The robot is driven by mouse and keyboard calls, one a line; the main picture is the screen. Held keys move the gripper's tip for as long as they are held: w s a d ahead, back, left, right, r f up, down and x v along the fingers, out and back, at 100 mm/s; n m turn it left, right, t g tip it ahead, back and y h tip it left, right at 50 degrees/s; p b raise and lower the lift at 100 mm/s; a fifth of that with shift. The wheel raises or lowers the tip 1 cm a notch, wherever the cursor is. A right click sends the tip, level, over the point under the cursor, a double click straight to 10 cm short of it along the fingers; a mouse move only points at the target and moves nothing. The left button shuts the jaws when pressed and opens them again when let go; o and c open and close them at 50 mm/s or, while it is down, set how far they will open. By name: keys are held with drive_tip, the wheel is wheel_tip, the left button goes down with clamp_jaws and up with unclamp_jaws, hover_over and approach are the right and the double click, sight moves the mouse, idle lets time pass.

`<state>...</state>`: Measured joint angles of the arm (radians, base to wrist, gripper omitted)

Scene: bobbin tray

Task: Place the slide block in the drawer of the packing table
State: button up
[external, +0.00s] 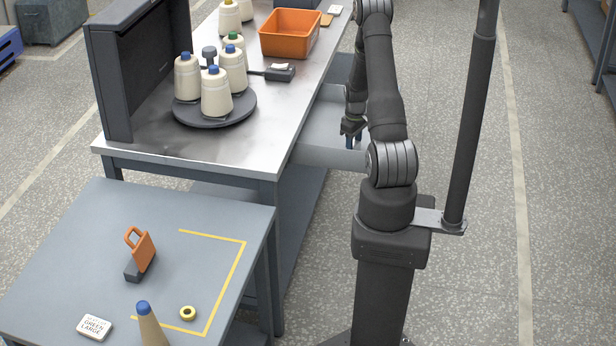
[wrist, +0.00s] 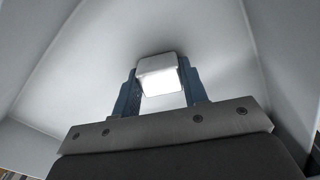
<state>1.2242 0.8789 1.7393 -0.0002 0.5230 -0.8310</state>
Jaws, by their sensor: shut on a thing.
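My gripper (external: 352,141) reaches down into the open grey drawer (external: 322,157) of the packing table (external: 185,150). In the wrist view my gripper (wrist: 159,82) has its two blue fingers shut on a small white block (wrist: 158,66), which I take to be the slide block. The drawer's pale inside walls and floor (wrist: 95,62) surround the block there. I cannot tell whether the block touches the drawer floor.
Cream cones stand on a dark round tray (external: 243,114) on the tabletop. An orange bin (external: 290,34) is behind them, with a small dark block (external: 280,73) nearby.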

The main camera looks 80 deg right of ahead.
sight(356, 142)
drive_tip(key=shift+f, duration=0.2)
drive_tip(key=o, duration=1.1)
drive_tip(key=shift+c, duration=0.2)
wheel_tip(356, 142, up, 12)
drive_tip(key=shift+r, duration=0.15)
wheel_tip(356, 142, down, 12)
drive_tip(key=shift+f, duration=0.15)
idle(0.4)
drive_tip(key=shift+r, duration=0.25)
